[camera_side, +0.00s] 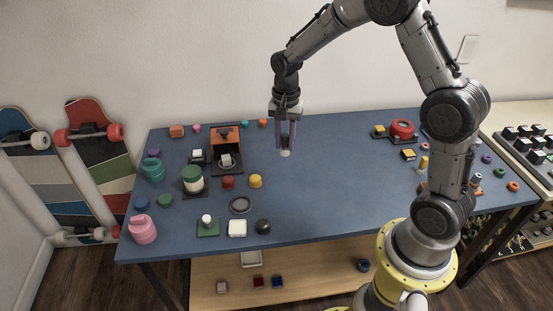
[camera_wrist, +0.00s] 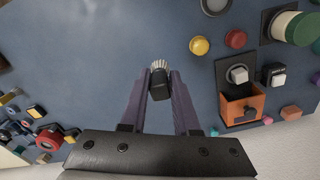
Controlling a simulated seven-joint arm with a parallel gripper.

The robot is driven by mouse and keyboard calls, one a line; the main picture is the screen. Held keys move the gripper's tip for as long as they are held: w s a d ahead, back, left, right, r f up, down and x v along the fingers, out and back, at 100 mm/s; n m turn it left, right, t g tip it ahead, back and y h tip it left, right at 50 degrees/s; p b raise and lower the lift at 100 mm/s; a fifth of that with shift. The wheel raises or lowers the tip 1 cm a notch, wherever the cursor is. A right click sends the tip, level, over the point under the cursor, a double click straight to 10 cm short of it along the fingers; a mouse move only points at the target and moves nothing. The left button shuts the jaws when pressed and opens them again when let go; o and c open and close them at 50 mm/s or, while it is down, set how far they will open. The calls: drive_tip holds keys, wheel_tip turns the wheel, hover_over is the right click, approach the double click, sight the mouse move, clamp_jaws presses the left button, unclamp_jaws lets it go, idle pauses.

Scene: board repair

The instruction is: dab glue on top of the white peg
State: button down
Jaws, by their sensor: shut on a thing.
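My gripper (camera_side: 286,140) is above the back middle of the blue table, pointing down. In the wrist view its purple fingers (camera_wrist: 159,88) are closed on a small black piece with a pale ridged end (camera_wrist: 159,65), perhaps a brush. The pale end shows below the fingertips in the side view (camera_side: 285,153), clear of the tabletop. A white peg (camera_side: 207,219) with a rounded top stands upright on a green square plate (camera_side: 208,229) at the table's front left. My gripper is well behind it, to its right. The peg is not in the wrist view.
A green-and-cream jar (camera_side: 192,179) stands on a dark base behind the peg. An orange box (camera_side: 225,136), a grey ring (camera_side: 240,205), a white block (camera_side: 237,228) and a black knob (camera_side: 263,226) are nearby. The middle of the blue table (camera_side: 335,180) is clear.

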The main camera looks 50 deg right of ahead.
idle(0.3)
drive_tip(key=shift+w+m, duration=0.15)
drive_tip(key=shift+m, duration=0.35)
drive_tip(key=shift+w+a+f+m, duration=0.1)
drive_tip(key=shift+w+a+m, duration=0.1)
drive_tip(key=shift+m, duration=0.1)
drive_tip(key=a+f+n, duration=0.1)
drive_tip(key=a+f, duration=0.1)
drive_tip(key=a, duration=0.8)
drive_tip(key=a+f+n, duration=0.1)
drive_tip(key=a+f, duration=0.1)
drive_tip(key=a, duration=0.8)
drive_tip(key=shift+s+a+f, duration=0.1)
drive_tip(key=shift+f, duration=1.4)
drive_tip(key=shift+s+a+f, duration=0.1)
drive_tip(key=shift+f, duration=1.4)
drive_tip(key=shift+f, duration=0.6)
drive_tip(key=shift+r, duration=0.15)
wheel_tip(320, 180, up, 7)
